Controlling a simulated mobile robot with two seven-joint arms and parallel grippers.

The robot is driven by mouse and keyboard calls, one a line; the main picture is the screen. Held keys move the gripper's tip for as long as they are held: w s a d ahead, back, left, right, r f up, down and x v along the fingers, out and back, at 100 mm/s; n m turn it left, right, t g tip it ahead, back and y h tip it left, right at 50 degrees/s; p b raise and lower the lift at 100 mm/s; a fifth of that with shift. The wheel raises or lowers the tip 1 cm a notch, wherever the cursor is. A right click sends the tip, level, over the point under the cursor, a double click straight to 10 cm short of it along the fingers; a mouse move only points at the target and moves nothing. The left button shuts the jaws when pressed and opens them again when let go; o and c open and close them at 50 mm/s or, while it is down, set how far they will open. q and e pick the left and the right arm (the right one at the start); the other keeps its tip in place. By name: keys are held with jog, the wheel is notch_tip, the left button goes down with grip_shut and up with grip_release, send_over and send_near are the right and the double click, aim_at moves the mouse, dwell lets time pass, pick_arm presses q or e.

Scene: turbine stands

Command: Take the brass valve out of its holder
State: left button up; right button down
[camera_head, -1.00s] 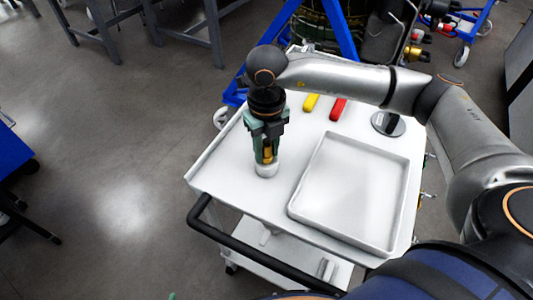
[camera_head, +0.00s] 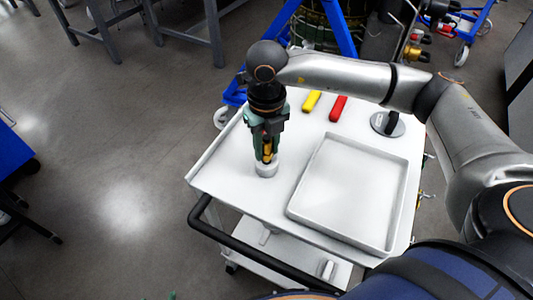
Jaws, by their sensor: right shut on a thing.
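The brass valve (camera_head: 267,150) is a small golden piece, mostly hidden between the fingers of my right gripper (camera_head: 266,155). The gripper points straight down and is shut on the valve. Below it, the round white holder (camera_head: 266,170) stands on the left part of the white cart top (camera_head: 225,163). The valve's lower end is at the holder's top; I cannot tell how deep it sits in it. My left gripper is not in view.
An empty white tray (camera_head: 294,214) lies on the cart right of the holder. A yellow piece (camera_head: 312,101), a red piece (camera_head: 338,108) and a grey round item (camera_head: 387,124) lie towards the back. A black handle (camera_head: 262,265) runs along the cart's front.

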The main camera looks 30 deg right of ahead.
aim_at(266, 140)
jog(key=shift+r+p, duration=1.2)
jog(key=shift+r, duration=0.8)
